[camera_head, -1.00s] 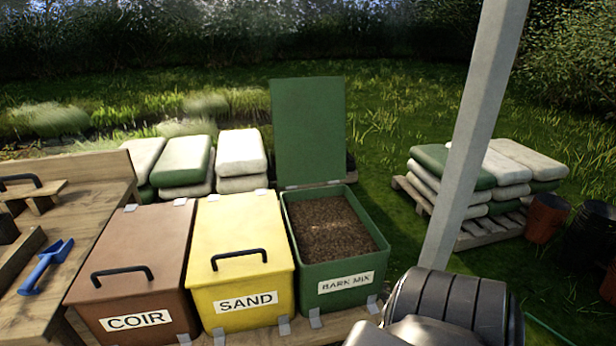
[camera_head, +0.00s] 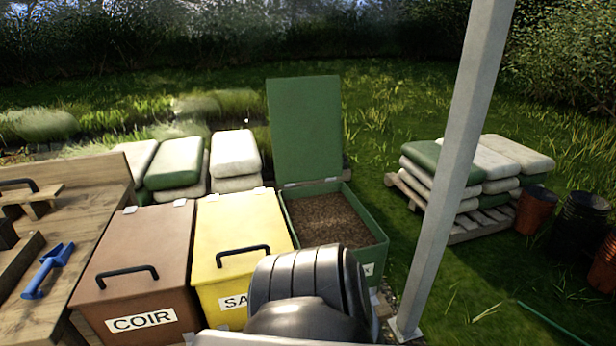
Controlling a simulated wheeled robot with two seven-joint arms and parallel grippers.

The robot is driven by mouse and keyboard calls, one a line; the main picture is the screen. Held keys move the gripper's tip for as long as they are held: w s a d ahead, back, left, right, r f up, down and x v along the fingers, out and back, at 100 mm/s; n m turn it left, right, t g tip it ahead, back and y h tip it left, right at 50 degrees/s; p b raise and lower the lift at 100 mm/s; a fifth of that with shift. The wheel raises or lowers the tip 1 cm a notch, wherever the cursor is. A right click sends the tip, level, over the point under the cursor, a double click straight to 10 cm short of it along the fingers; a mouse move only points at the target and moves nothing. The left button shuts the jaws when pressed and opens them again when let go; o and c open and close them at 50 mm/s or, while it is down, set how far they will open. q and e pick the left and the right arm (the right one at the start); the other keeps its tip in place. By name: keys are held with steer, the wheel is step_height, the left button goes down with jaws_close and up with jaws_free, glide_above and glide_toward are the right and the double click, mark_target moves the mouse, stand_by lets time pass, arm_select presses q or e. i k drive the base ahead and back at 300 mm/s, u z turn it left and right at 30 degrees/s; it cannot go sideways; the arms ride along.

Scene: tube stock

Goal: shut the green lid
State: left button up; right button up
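The green lid (camera_head: 305,130) stands open and upright at the back edge of the green bin (camera_head: 362,226). The bin is filled with brown bark mix (camera_head: 328,219). A dark rounded part of my own arm covers the bin's lower front and most of its label, as well as part of the yellow bin's front. No gripper fingers show, so neither gripper is in view.
The yellow sand bin (camera_head: 236,231) and the brown coir bin (camera_head: 138,243) stand to the left, both shut. A grey post (camera_head: 452,170) rises to the right. A wooden bench (camera_head: 95,213) with a blue scoop (camera_head: 48,268) is at far left. Stacked bags (camera_head: 172,163) lie behind.

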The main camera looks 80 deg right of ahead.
mark_target(305, 116)
steer(key=i, duration=0.6)
steer(key=z, duration=2.6)
steer(key=i, duration=0.4)
steer(key=z, duration=0.6)
